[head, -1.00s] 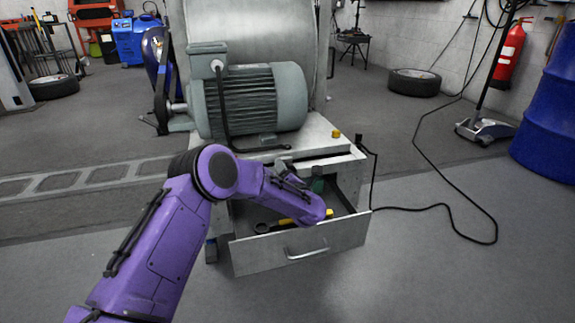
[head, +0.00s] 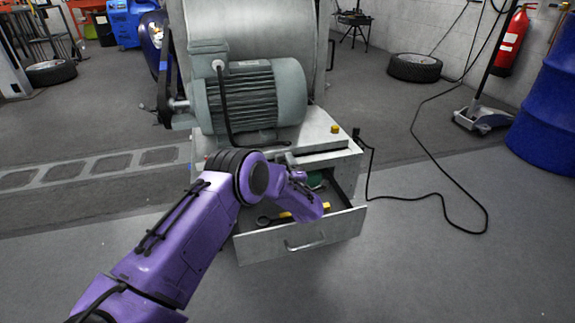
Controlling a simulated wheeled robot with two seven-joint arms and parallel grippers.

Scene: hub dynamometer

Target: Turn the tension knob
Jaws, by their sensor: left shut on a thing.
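My purple left arm comes in from the lower left and bends at the cabinet's front. The dynamometer cabinet (head: 318,130) carries a grey finned motor (head: 262,98). My right gripper is not in view.
Below my wrist, a drawer (head: 335,233) stands open, with tools including a yellow-handled one (head: 287,214). A black cable (head: 440,196) loops over the floor at right. A blue barrel (head: 548,115) and a wheeled jack (head: 483,118) stand further right. Floor in front is clear.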

